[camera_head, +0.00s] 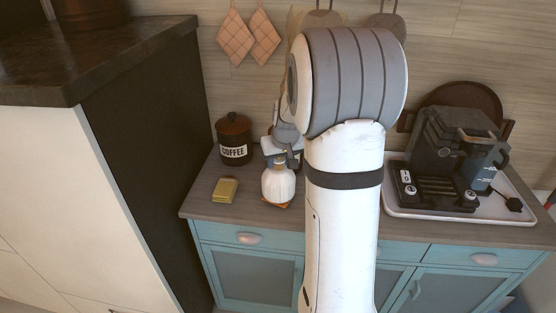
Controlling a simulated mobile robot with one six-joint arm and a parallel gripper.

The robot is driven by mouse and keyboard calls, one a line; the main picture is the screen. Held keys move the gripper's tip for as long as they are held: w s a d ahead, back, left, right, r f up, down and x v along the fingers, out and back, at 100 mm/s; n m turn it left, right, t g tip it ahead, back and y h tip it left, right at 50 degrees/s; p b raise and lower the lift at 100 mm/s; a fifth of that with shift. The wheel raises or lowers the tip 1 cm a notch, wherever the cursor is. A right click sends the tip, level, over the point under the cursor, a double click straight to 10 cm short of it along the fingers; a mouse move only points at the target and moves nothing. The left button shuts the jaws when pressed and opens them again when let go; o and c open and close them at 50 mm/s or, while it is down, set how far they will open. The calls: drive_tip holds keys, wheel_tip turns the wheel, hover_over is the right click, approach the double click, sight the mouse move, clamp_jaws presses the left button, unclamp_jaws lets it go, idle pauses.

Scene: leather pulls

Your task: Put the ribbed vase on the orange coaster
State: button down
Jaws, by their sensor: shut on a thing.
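The ribbed vase (278,186) is white with a narrow neck and stands upright over the wooden counter. My gripper (277,160) is shut on the vase's neck from above. The orange coaster (285,205) shows only as a thin edge under the vase's base; the vase and my arm hide the rest. The vase appears on or just above the coaster; I cannot tell whether they touch.
A yellow block (225,190) lies left of the vase. A black coffee canister (234,140) stands behind it. A coffee machine (443,155) sits on a white tray (410,214) at the right. A tall cabinet (140,150) rises at the left.

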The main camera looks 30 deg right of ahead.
drive_tip(key=shift+s, duration=0.1)
drive_tip(key=shift+f, duration=0.15)
drive_tip(key=c, duration=0.9)
unclamp_jaws()
drive_tip(key=shift+s+r, duration=0.1)
drive_tip(key=shift+r, duration=0.55)
drive_tip(key=d+v, duration=0.1)
drive_tip(key=v, duration=1)
drive_tip(key=s+a+f, duration=0.2)
drive_tip(key=s+a, duration=0.6)
drive_tip(key=s, duration=0.3)
drive_tip(key=s+a+f+n+g, duration=0.1)
drive_tip(key=s+a+f, duration=0.2)
drive_tip(key=s+a, duration=0.6)
drive_tip(key=shift+s+n+y+b, duration=0.3)
drive_tip(key=shift+s+b, duration=0.15)
drive_tip(key=shift+s, duration=0.6)
